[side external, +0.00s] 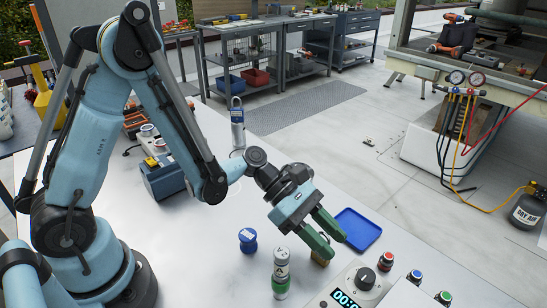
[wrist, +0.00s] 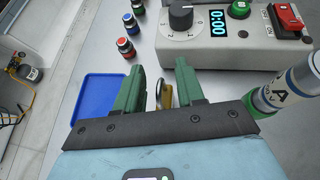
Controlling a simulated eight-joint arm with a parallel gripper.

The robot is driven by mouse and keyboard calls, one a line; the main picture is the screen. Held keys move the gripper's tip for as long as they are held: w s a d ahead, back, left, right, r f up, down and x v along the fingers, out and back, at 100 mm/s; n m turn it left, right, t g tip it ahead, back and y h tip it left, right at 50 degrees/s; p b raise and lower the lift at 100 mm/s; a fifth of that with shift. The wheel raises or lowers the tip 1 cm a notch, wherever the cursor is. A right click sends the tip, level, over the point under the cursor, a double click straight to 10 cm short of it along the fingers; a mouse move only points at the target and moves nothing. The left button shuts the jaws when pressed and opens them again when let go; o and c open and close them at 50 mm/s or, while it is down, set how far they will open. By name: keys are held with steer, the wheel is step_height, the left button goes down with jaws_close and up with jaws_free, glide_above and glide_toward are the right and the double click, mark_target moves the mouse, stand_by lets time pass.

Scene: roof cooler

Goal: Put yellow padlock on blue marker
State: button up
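The yellow padlock (side external: 319,260) stands on the grey bench, partly hidden behind the near finger of my gripper (side external: 336,248) in the side view. In the wrist view the padlock (wrist: 167,96) shows between the two green fingers of my gripper (wrist: 160,68), closer to the right finger. The fingers are apart, with a gap visible on the left of the padlock. A flat blue square (side external: 357,229) with a raised-looking rim lies on the bench just beyond the fingers; it also shows left of my gripper in the wrist view (wrist: 97,100). Nothing lies on its visible part. No pen-like blue marker shows.
A control box with a dial (side external: 365,279) stands close to the right of the fingers. Several small coloured-top buttons (side external: 386,260) stand beyond it. A grey-green canister (side external: 281,272) and a blue spool-like item (side external: 248,240) stand left of the padlock. A blue toolbox (side external: 163,178) sits farther back.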

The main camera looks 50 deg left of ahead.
steer(key=shift+w+d+f, duration=0.1)
steer(key=shift+d+f, duration=0.15)
steer(key=shift+d, duration=0.25)
jaws_close()
steer(key=shift+r, duration=0.2)
